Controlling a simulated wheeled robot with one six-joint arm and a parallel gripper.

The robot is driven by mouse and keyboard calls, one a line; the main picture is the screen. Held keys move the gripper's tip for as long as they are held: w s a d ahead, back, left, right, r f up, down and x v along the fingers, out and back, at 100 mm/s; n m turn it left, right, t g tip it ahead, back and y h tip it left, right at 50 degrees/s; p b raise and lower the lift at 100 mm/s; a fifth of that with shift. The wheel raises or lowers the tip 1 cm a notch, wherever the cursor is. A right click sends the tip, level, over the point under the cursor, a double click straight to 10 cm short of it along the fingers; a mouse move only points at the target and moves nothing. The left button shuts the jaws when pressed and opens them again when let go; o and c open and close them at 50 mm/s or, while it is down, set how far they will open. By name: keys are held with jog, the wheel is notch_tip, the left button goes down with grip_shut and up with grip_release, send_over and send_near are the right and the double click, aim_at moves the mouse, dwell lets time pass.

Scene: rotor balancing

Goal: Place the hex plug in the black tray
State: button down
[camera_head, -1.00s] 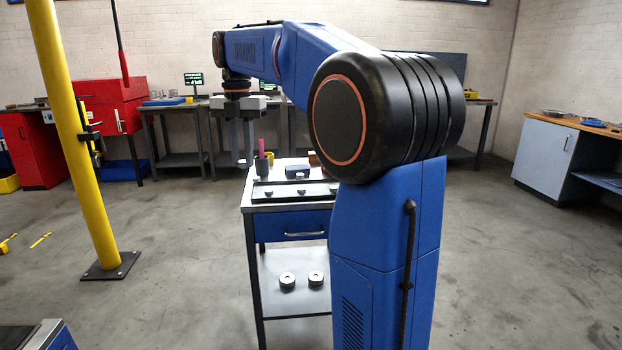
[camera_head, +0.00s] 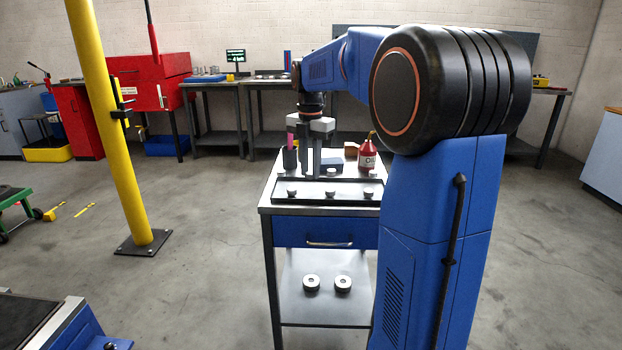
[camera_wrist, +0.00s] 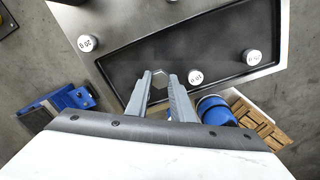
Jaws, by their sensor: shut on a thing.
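The hex plug (camera_wrist: 159,85) is a small grey hexagonal piece between my fingertips in the wrist view. My gripper (camera_wrist: 159,80) is shut on it. In the head view my gripper (camera_head: 314,175) points straight down at the back edge of the black tray, and the plug cannot be made out there. The black tray (camera_wrist: 210,40) is long and shallow with a raised rim; in the wrist view the plug overlaps its dark floor near one side. The tray (camera_head: 312,190) lies on the workbench top. The height of the plug above the tray is unclear.
Several pale round weights, such as one (camera_wrist: 251,57) and another (camera_wrist: 196,77), sit in or by the tray. Two round parts lie on the lower shelf (camera_head: 325,305).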

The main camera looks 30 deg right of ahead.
aim_at(310, 173)
jog(key=shift+f, duration=1.75)
jog(key=shift+f, duration=0.15)
jog(key=c, duration=1.5)
grip_release()
jog(key=shift+c, duration=0.2)
notch_tip(310, 173, up, 12)
jog(key=s+a+f+m+t, duration=0.1)
jog(key=s+a+f+m, duration=0.2)
jog(key=s+a+m, duration=0.4)
jog(key=s+a+f+m+t, duration=0.1)
jog(key=s+a+f+m, duration=0.25)
jog(key=s, duration=0.55)
jog(key=s+a+f+m+t, duration=0.2)
jog(key=s+a+f+m, duration=0.2)
jog(key=s+f+m, duration=0.8)
jog(key=s+f, duration=0.1)
jog(key=s, duration=0.2)
jog(key=shift+s+a+f+m+t, duration=0.2)
jog(key=shift+f+m+t, duration=0.15)
jog(key=shift+f+t, duration=0.05)
